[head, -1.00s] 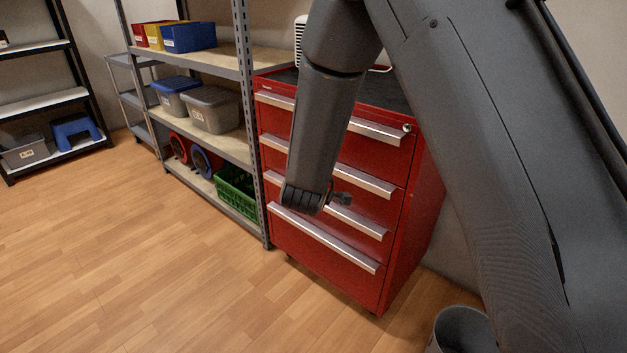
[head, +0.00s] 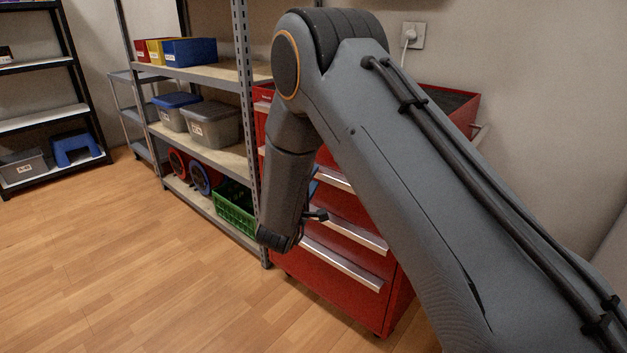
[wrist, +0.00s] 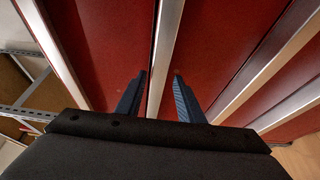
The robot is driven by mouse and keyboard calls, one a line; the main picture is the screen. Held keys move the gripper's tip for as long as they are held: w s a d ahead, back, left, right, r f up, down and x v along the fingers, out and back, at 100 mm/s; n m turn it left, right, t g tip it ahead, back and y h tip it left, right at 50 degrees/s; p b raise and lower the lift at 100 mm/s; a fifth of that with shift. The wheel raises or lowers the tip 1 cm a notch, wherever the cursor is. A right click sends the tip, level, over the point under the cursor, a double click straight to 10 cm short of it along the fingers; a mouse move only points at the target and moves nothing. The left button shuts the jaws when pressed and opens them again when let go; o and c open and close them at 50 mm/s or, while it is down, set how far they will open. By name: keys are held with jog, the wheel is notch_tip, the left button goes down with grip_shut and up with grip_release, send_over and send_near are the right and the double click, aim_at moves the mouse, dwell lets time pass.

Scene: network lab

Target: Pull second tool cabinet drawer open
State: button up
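The red tool cabinet (head: 322,285) stands behind my arm in the head view, its drawers closed as far as I can see. Its silver drawer handles run nearly upright in the wrist view, with the floor to the right. The second drawer's handle (wrist: 166,45) is second from the left there. It also shows partly in the head view (head: 334,180). My gripper (wrist: 158,88) is open, its blue-lined fingers on either side of this handle. I cannot tell whether they touch it. My arm hides most of the upper drawers in the head view.
A metal shelf rack (head: 243,110) with bins stands close to the cabinet's left side. A green crate (head: 236,208) is on its bottom shelf. The wooden floor (head: 130,270) in front is clear.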

jog(key=shift+w, duration=0.3)
jog(key=shift+d, duration=0.1)
grip_shut()
jog(key=shift+s, duration=0.1)
